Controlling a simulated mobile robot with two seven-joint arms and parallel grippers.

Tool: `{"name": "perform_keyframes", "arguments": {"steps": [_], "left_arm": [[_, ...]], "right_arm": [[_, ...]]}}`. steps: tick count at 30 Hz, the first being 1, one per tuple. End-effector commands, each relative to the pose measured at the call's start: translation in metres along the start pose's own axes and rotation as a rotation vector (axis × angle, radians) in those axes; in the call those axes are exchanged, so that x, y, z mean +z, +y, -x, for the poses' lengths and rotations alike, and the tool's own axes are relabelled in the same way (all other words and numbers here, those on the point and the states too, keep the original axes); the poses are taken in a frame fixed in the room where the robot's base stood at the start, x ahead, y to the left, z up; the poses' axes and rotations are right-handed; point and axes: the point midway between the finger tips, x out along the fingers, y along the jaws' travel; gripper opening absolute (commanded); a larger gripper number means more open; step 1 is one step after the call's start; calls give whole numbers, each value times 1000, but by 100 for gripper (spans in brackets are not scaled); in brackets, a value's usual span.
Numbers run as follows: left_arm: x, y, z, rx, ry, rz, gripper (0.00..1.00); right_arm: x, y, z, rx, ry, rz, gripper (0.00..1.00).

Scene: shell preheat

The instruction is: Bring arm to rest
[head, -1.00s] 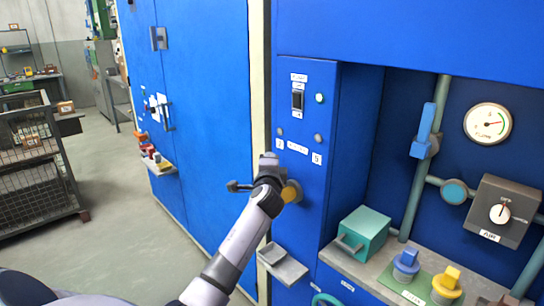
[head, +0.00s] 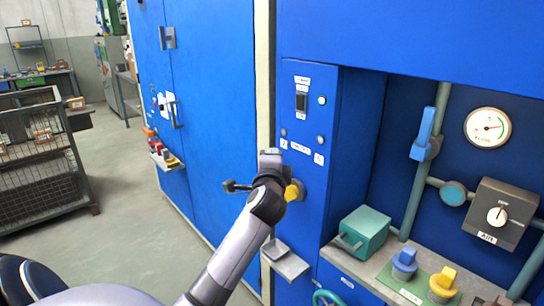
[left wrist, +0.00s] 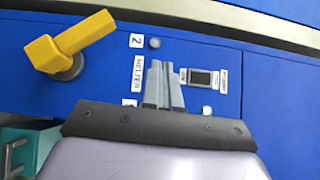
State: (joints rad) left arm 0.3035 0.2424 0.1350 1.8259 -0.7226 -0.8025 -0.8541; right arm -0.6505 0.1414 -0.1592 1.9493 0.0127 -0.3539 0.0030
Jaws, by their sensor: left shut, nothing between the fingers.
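My left gripper (head: 270,156) is at the end of the arm that comes in from the lower left, in front of the blue switch panel (head: 303,228). In the left wrist view its fingers (left wrist: 164,84) are together and empty, over the panel between small labels. The yellow handle (left wrist: 68,44) on the panel stands left of the fingers, apart from them. In the head view this yellow handle (head: 294,191) is partly hidden behind my wrist. My right gripper is not in view.
A black switch (head: 301,101) sits higher on the panel. A grey shelf (head: 288,264) juts out below. A teal box (head: 362,232), blue knob (head: 404,261) and yellow knob (head: 442,283) stand on the counter at right. The floor (head: 130,215) at left has free room.

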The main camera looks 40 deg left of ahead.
Motion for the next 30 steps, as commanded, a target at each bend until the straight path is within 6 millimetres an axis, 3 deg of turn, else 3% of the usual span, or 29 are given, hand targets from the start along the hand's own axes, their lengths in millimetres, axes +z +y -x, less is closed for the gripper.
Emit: {"name": "perform_keyframes", "arguments": {"steps": [6,24,28,30], "left_arm": [[1,-5,9,1,1,1,0],[1,-5,10,1,1,1,0],[-5,10,15,25,31,20,0],[-14,32,24,60,76,53,0]], "right_arm": [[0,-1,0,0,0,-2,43],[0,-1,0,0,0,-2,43],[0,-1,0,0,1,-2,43],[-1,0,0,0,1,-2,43]]}}
